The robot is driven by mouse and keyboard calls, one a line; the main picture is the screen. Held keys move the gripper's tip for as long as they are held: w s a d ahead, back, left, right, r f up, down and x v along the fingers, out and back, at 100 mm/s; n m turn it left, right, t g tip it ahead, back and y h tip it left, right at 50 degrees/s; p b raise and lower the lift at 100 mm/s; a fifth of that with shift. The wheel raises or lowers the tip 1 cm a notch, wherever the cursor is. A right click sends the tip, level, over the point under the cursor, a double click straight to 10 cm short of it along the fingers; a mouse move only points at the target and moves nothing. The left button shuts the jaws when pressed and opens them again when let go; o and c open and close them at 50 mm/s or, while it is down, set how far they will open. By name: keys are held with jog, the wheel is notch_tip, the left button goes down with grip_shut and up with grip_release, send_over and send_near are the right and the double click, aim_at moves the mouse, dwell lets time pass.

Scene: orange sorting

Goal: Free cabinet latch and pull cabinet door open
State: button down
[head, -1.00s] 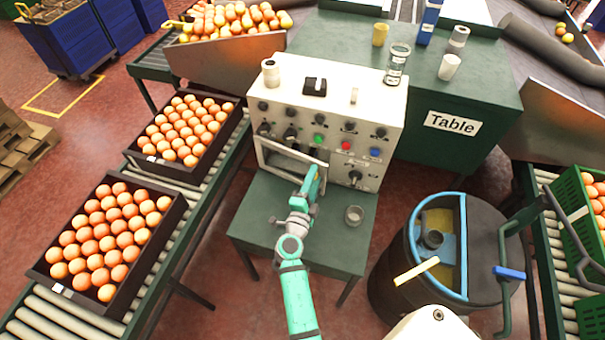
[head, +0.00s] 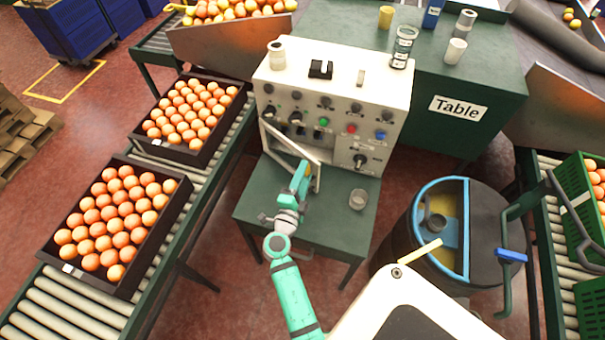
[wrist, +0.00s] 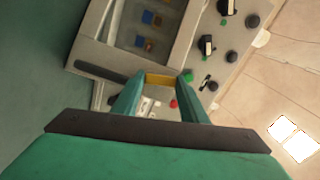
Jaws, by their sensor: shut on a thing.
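The cabinet is a white box (head: 335,95) with knobs and coloured buttons, standing on a green stand. Its framed cabinet door (head: 290,142) is partly open, with its right side swung out toward me and a gap to the box. My gripper (head: 305,168) is at the door's free right edge. In the wrist view the door frame (wrist: 110,53) lies beyond the fingers, and my gripper (wrist: 160,88) is shut on a yellow piece (wrist: 160,79) at the frame's edge. I take this as the latch handle; its shape is mostly hidden.
A glass jar (head: 358,199) stands on the green stand (head: 335,225), right of the door. A dark round barrel (head: 490,225) is to the right. Egg-like orange fruit fills trays (head: 150,270) on the left conveyor. Jars and a cup stand on the table behind.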

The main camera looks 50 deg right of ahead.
jog(key=shift+w+a+r, duration=0.15)
jog(key=shift+w+a, duration=0.1)
jog(key=shift+w, duration=0.2)
jog(key=c, duration=1.1)
grip_release()
jog(key=shift+s+d, duration=0.2)
jog(key=shift+s, duration=0.05)
jog(key=shift+s+f, duration=0.1)
jog(key=shift+f, duration=0.1)
jog(key=shift+v, duration=4)
